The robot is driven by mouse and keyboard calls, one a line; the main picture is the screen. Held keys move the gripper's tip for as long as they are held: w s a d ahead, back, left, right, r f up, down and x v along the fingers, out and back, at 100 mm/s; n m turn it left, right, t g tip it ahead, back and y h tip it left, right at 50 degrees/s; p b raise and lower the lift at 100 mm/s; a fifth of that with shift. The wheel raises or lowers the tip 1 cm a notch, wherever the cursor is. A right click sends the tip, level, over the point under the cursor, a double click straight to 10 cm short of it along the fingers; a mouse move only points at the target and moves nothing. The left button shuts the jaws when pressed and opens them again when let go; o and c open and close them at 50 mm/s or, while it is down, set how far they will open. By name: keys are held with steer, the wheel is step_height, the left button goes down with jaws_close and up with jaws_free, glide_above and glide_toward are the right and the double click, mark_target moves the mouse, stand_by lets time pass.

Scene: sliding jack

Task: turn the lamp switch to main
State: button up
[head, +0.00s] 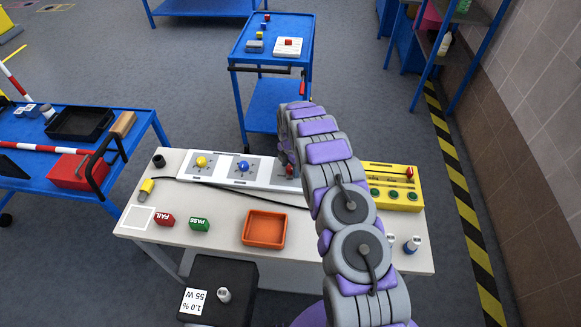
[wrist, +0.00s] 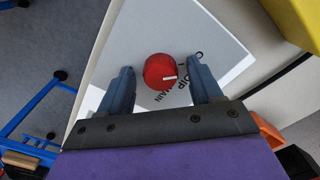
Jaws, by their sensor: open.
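The lamp switch is a red round knob (wrist: 160,72) with a white pointer line, on a white panel (wrist: 200,25). Printed beside it are "MAIN", "DIP" and "O". The pointer faces right in the wrist view, between "DIP" and "O" and away from "MAIN". My gripper (wrist: 162,67) is open, one finger on each side of the knob with visible gaps. In the head view my arm reaches down to the panel's right end, and my gripper (head: 287,152) stands over the red knob (head: 290,169), which is partly hidden.
A yellow knob (head: 201,162) and a blue knob (head: 243,166) share the panel strip. A yellow box (head: 405,182) with green buttons stands right. An orange tray (head: 263,230), red FAIL block (head: 165,219) and green PASS block (head: 199,224) lie on the table's front.

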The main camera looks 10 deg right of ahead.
steer(key=c, duration=1.1)
steer(key=shift+o, duration=0.2)
steer(key=shift+r, duration=0.1)
steer(key=m+p, duration=0.2)
steer(key=m, duration=0.2)
steer(key=shift+r+p, duration=0.1)
steer(key=shift+p, duration=0.25)
steer(key=m+p, duration=0.1)
steer(key=m, duration=0.3)
steer(key=shift+w+p, duration=0.1)
steer(key=shift+p, duration=0.25)
steer(key=m+p, duration=0.1)
steer(key=m, duration=0.4)
steer(key=m+p, duration=0.1)
steer(key=m, duration=0.3)
steer(key=shift+m, duration=0.4)
